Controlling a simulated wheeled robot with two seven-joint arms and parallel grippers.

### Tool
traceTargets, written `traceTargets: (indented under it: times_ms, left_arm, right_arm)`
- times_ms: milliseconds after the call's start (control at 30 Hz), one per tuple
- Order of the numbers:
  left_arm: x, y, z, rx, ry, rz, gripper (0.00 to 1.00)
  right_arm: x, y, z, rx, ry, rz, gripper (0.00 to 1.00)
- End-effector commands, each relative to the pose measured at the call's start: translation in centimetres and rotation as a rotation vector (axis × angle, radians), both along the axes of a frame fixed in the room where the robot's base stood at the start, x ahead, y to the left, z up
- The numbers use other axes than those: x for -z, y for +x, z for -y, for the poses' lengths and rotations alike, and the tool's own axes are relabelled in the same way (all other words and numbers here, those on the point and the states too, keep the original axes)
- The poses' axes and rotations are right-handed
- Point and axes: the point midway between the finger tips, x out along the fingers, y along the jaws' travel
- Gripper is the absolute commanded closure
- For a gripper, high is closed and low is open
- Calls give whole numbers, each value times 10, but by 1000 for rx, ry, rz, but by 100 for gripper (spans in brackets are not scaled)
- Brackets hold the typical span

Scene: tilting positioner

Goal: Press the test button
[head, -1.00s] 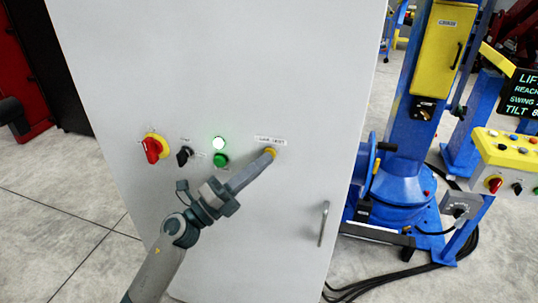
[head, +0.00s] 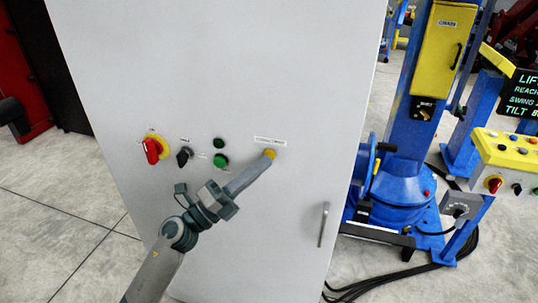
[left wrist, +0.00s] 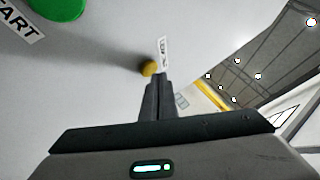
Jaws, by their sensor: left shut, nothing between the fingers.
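The yellow button (head: 270,153) is on the front of the grey cabinet, under a small white label (head: 270,141) whose print is blurred. My left gripper (head: 264,161) is shut and empty, with its fingertips at the button's lower left side. In the left wrist view the yellow button (left wrist: 148,69) shows just past the closed fingertips (left wrist: 157,78). I cannot tell whether the tips touch it or whether it is pushed in. A dark round lamp (head: 219,144) sits above the green button (head: 221,161). My right gripper is not in view.
The cabinet (head: 220,70) also carries a red rotary switch (head: 152,150), a black selector (head: 184,157) and a door handle (head: 323,224). A blue positioner (head: 402,185) and a yellow-topped control box (head: 506,150) stand to the right. Cables lie on the floor there.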

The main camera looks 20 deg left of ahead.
Motion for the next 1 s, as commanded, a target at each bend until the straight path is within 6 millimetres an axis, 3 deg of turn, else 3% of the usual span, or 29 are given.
traceTargets:
  times_ms: [600, 1000]
  left_arm:
    - [0, -9, 0, 1, 0, -1, 100]
    - [0, -39, -1, 1, 0, -1, 100]
  right_arm:
    - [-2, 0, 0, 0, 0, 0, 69]
    - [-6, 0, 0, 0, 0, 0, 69]
